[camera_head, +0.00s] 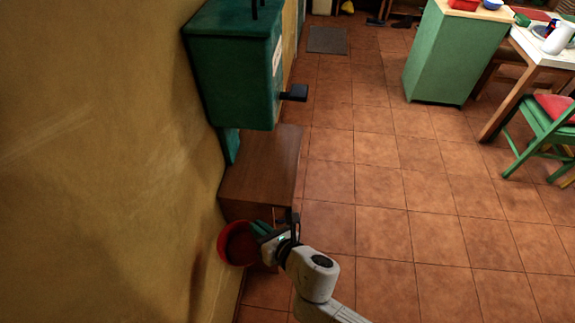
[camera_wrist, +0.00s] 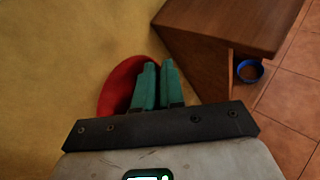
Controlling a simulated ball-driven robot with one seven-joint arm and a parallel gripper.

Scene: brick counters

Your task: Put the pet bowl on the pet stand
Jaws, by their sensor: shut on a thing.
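The red pet bowl (camera_head: 233,252) is at the yellow wall, in front of the near end of the brown wooden pet stand (camera_head: 262,165). My gripper (camera_head: 260,231) is shut on the bowl's right side in the head view. In the wrist view, the green fingers (camera_wrist: 158,68) lie close together over the red bowl (camera_wrist: 118,90) and hide part of it. The stand's top and near side (camera_wrist: 200,60) show to the right of the fingers. The bowl is beside the stand, apart from its top. Its height above the floor is hard to judge.
A green dispenser box (camera_head: 235,75) with a dark handle stands over the far end of the stand. A blue bowl with brown contents (camera_wrist: 249,70) sits low by the stand. The tiled floor (camera_head: 400,230) to the right is clear. A green cabinet (camera_head: 435,60) and chair (camera_head: 545,125) stand farther off.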

